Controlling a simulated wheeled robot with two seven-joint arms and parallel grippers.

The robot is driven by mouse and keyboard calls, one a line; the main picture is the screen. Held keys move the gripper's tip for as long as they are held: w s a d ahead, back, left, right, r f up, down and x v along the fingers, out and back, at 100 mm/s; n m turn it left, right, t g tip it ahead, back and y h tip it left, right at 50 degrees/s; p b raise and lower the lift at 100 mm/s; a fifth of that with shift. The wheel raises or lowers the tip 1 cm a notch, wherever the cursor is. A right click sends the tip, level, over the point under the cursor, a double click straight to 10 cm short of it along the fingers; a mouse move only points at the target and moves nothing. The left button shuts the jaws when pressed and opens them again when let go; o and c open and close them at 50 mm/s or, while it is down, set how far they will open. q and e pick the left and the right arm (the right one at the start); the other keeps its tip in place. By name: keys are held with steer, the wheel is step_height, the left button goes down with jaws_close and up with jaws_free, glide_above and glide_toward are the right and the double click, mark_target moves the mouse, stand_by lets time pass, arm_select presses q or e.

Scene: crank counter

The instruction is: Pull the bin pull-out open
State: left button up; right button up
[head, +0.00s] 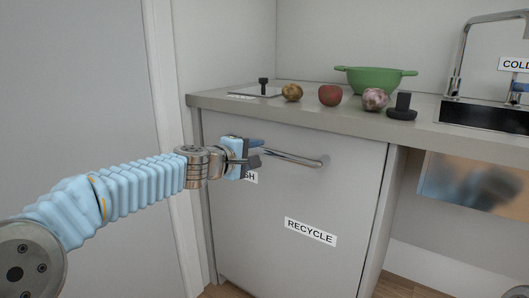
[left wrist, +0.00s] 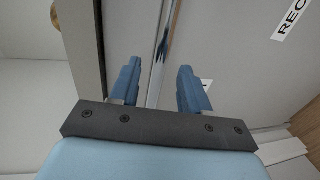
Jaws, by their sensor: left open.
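The bin pull-out (head: 290,200) is a grey front under the counter, with a "RECYCLE" label and a second label partly hidden by my gripper. It looks closed. Its metal bar handle (head: 295,158) runs across near the top. My left gripper (head: 255,156) is at the left end of the handle, with its fingers open. In the left wrist view the handle (left wrist: 161,50) runs between the two open fingers (left wrist: 157,85), with room on both sides. I cannot tell whether a finger touches it. My right gripper is not in view.
On the counter (head: 220,100) stand a green colander (head: 375,79), a potato (head: 292,92), a red apple (head: 330,95), a garlic or onion bulb (head: 374,99) and a dark object (head: 403,107). A sink (head: 485,115) is at right. A wall (head: 75,90) is at left.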

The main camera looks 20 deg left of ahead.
mark_target(262, 152)
arm_select(q)
steer(key=x, duration=0.5)
steer(key=shift+c, duration=0.3)
jaws_close()
